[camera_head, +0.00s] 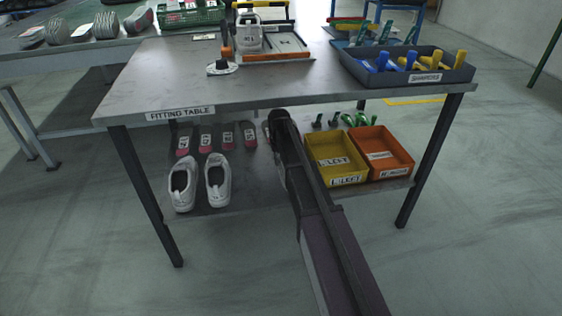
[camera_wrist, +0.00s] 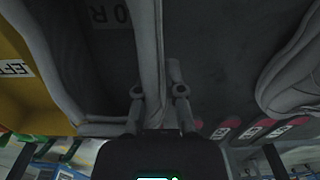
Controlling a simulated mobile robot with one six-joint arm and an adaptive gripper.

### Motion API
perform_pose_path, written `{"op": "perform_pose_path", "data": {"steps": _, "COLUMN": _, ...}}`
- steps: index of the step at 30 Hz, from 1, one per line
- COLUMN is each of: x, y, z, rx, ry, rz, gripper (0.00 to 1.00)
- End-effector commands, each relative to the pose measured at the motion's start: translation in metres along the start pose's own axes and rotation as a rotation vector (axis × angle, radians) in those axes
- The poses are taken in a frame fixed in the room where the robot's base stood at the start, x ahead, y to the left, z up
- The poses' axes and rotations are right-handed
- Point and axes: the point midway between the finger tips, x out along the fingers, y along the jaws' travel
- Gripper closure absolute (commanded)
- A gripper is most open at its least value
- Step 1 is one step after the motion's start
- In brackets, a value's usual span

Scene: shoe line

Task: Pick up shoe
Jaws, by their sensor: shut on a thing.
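In the wrist view my gripper (camera_wrist: 160,90) is shut on the side wall of a grey shoe (camera_wrist: 65,75). The shoe's open, dark inside shows to the left of the fingers, with a size label ending in R on its insole. In the head view my arm hides the gripper's fingers and most or all of this shoe. Two white shoes (camera_head: 182,187) (camera_head: 217,182) sit side by side on the lower shelf, left of my arm. Part of a white shoe (camera_wrist: 292,75) also shows at the right of the wrist view, apart from the gripper.
A yellow bin (camera_head: 336,174) and an orange bin (camera_head: 386,168) stand right of my arm. Several pink-ended labelled pieces (camera_head: 205,139) lie behind the white shoes. The fitting table top (camera_head: 170,75) overhangs the shelf, with dark legs (camera_head: 147,195) at its corners.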

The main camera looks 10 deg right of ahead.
Motion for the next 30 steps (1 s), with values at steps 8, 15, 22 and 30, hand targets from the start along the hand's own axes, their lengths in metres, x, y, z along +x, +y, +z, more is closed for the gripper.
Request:
{"op": "perform_pose_path", "data": {"steps": 8, "x": -0.012, "y": -0.011, "z": 0.055, "rx": -0.001, "ry": 0.000, "rz": 0.000, "gripper": 1.00}}
{"op": "perform_pose_path", "data": {"steps": 15, "x": -0.017, "y": -0.021, "z": 0.107, "rx": 0.000, "ry": 0.000, "rz": 0.000, "gripper": 1.00}}
{"op": "perform_pose_path", "data": {"steps": 22, "x": -0.020, "y": -0.029, "z": 0.141, "rx": -0.001, "ry": 0.000, "rz": 0.000, "gripper": 1.00}}
{"op": "perform_pose_path", "data": {"steps": 30, "x": -0.021, "y": -0.033, "z": 0.156, "rx": -0.001, "ry": 0.000, "rz": 0.000, "gripper": 1.00}}
